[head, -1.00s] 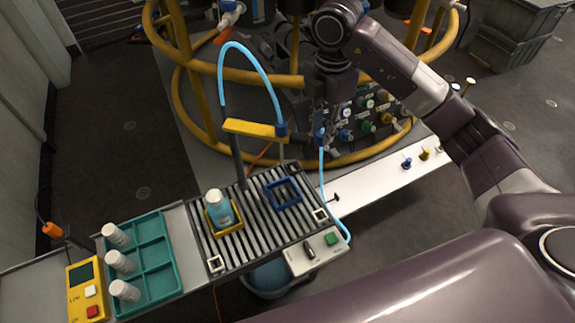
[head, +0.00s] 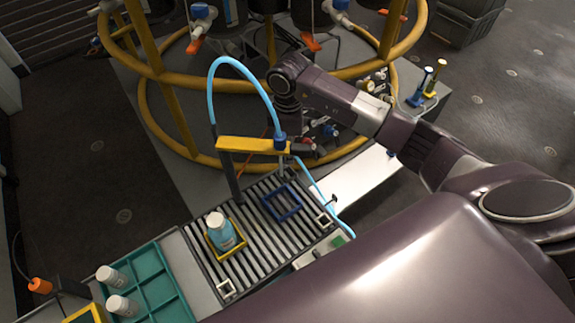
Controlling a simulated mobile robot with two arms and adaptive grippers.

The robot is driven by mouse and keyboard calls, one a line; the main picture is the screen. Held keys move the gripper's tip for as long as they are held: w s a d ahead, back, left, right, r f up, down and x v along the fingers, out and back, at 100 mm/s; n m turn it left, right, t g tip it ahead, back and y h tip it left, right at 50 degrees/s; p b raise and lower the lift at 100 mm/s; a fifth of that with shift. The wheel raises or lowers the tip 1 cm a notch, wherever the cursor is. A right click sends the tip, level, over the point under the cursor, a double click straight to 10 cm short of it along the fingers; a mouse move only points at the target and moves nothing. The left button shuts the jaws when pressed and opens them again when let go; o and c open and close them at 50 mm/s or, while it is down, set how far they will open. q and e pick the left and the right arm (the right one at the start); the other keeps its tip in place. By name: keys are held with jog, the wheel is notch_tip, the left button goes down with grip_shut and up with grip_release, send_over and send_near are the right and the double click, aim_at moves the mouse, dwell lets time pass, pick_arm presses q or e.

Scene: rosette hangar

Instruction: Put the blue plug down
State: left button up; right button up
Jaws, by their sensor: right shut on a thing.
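My right gripper (head: 303,149) hangs below its wrist, just right of the yellow bar (head: 252,145) above the slatted rack. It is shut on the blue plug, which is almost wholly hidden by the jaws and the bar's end. A blue square frame (head: 282,203) lies on the rack below. My left gripper is not in view.
A bottle (head: 221,231) stands in a yellow frame on the slatted rack (head: 258,248). A teal tray (head: 157,276) with white bottles is at lower left. A yellow ring rail (head: 165,79) curves behind the gripper. A white strip (head: 352,180) extends right, partly under my arm.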

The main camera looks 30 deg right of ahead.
notch_tip(320, 180, down, 4)
jog(key=shift+r, duration=0.15)
notch_tip(320, 180, down, 4)
jog(key=shift+r, duration=0.25)
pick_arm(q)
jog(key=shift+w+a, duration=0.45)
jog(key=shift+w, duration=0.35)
pick_arm(e)
jog(key=shift+f, duration=0.2)
jog(key=o, duration=0.9)
jog(key=shift+o, duration=0.2)
jog(key=shift+r, duration=0.25)
pick_arm(q)
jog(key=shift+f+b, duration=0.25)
jog(key=shift+b, duration=0.1)
pick_arm(e)
notch_tip(320, 180, up, 12)
jog(key=shift+f, duration=0.1)
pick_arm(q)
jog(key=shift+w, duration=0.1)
